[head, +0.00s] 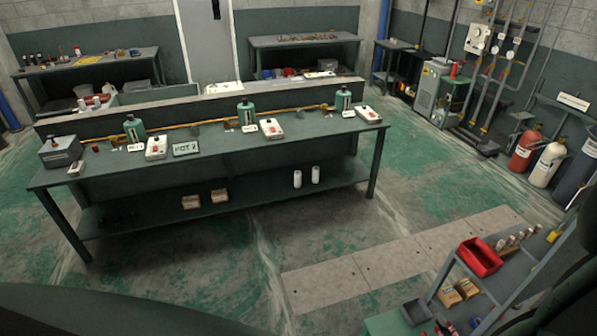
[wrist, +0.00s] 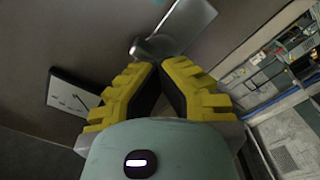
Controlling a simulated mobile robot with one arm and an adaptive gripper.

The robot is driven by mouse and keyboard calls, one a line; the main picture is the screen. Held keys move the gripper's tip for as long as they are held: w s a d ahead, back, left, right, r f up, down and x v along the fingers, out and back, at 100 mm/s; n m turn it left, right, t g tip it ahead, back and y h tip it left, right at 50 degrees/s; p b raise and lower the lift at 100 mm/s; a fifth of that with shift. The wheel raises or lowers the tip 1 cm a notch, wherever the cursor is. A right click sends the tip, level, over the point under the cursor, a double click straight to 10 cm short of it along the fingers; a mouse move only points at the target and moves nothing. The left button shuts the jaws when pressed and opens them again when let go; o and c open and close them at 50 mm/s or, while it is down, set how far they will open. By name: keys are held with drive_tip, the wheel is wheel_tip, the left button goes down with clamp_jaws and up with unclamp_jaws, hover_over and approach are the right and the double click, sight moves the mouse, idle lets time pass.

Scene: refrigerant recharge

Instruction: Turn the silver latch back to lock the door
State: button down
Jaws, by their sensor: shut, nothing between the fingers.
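In the wrist view a silver latch (wrist: 155,46) with a rounded end and a flat plate stands on a brown-grey panel (wrist: 105,35), which looks like the door. My gripper (wrist: 158,66), with ribbed yellow fingers, is shut and empty. Its fingertips are just below the latch's rounded end in the picture; I cannot tell whether they touch it. The latch and my gripper do not show in the head view.
A white plate with black marks (wrist: 72,98) is on the panel left of my fingers. Shelving (wrist: 275,62) is at the right. In the head view a long workbench (head: 225,150) crosses the room, gas cylinders (head: 548,160) stand at right, and open floor (head: 225,265) lies in front.

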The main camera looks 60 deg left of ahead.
drive_tip(key=m, duration=0.4)
drive_tip(key=shift+m, duration=0.4)
drive_tip(key=shift+p, duration=0.3)
drive_tip(key=m, duration=0.4)
drive_tip(key=c, duration=1.7)
unclamp_jaws()
drive_tip(key=o, duration=0.6)
